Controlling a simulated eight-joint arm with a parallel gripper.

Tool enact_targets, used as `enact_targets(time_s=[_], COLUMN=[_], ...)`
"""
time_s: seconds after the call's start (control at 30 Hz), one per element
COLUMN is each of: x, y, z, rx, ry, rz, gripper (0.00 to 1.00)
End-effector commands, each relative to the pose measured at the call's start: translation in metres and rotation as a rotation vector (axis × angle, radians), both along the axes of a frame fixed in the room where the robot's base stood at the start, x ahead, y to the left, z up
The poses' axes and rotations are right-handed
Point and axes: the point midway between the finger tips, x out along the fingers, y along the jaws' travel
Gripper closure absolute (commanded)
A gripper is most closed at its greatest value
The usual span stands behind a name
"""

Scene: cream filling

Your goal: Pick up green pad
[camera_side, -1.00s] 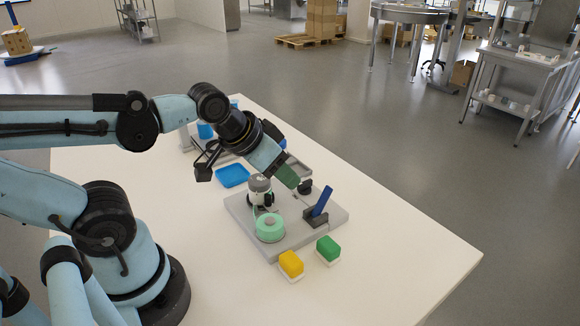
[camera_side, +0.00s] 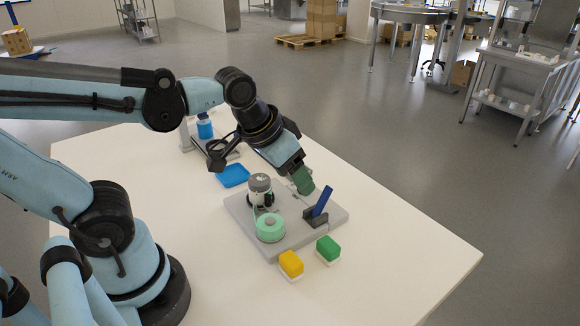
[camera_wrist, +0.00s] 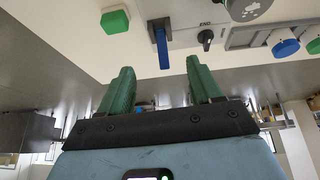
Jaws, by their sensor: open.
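The green pad (camera_side: 328,246) lies on the table at the front right corner of the grey board, its white base down. It also shows in the wrist view, at the upper left, as a green block (camera_wrist: 115,21). My gripper (camera_side: 306,186) hangs over the back right part of the board, behind the blue upright lever and apart from the pad. In the wrist view my gripper (camera_wrist: 158,72) has its two green fingers spread, with nothing between them.
A yellow pad (camera_side: 291,263) lies left of the green one. The grey board (camera_side: 245,212) carries a mint round container (camera_side: 270,228), a grey-white cylinder (camera_side: 260,188) and the blue lever (camera_side: 322,201). A blue tray (camera_side: 233,176) lies behind. The table's right front is clear.

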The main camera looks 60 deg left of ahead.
Motion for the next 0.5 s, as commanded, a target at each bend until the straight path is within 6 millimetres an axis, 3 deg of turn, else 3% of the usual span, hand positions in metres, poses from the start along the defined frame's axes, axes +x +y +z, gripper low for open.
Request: enact_targets(time_s=[0.3,0.5], x=[0.022,0.027], y=[-0.054,-0.077], z=[-0.004,-0.011], rx=[0.000,0.025], ry=[0.314,0.438], rz=[-0.012,-0.005], gripper=[0.36,0.36])
